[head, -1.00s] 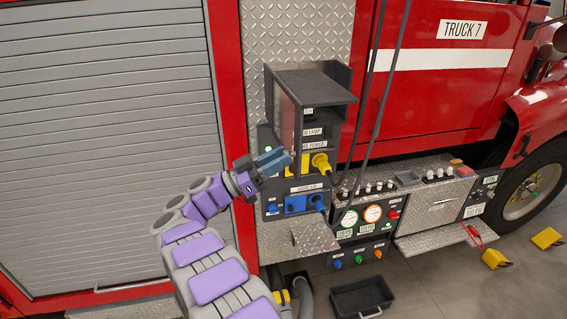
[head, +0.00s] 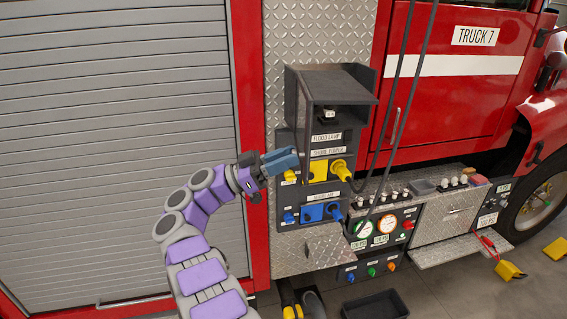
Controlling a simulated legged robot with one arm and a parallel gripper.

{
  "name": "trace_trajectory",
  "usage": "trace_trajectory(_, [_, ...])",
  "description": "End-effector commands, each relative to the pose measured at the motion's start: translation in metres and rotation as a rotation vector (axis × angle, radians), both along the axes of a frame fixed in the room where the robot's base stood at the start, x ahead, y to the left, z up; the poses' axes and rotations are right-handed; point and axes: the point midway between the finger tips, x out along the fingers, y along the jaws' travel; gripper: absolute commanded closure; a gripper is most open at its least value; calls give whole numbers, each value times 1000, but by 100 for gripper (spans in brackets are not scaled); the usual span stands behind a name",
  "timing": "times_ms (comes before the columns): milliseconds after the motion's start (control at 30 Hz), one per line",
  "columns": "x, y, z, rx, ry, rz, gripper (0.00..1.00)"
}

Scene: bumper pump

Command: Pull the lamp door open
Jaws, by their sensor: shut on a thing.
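The lamp door (head: 304,122) is a thin dark panel hinged on the left of a dark hooded box (head: 335,85) on the truck's side. It stands swung outward and shows nearly edge-on, with the box's front opening partly visible. The white FLOOD LAMP label (head: 327,137) shows below the opening. My gripper (head: 293,160) is shut at the door's lower edge, left of the yellow sockets. The exact grip on the door is hidden by the fingers.
A yellow plug (head: 341,169) with a hanging dark cable is right of the gripper. Blue connectors (head: 320,212) sit below. Gauges (head: 386,225) and a fold-down step are lower right. A grey roller shutter (head: 115,150) fills the left. A black tray (head: 375,305) lies on the floor.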

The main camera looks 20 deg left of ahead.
Motion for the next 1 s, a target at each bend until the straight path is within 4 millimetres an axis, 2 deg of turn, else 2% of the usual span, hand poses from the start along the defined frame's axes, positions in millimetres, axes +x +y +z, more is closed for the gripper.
trace_trajectory(567, [0, 0, 1, 2, 1, -10, 100])
trace_trajectory(600, [0, 0, 1, 2, 1, -10, 70])
trace_trajectory(833, [-1, 1, 1, 1, 1, -11, 48])
trace_trajectory(1000, [-2, 1, 1, 2, 1, -12, 47])
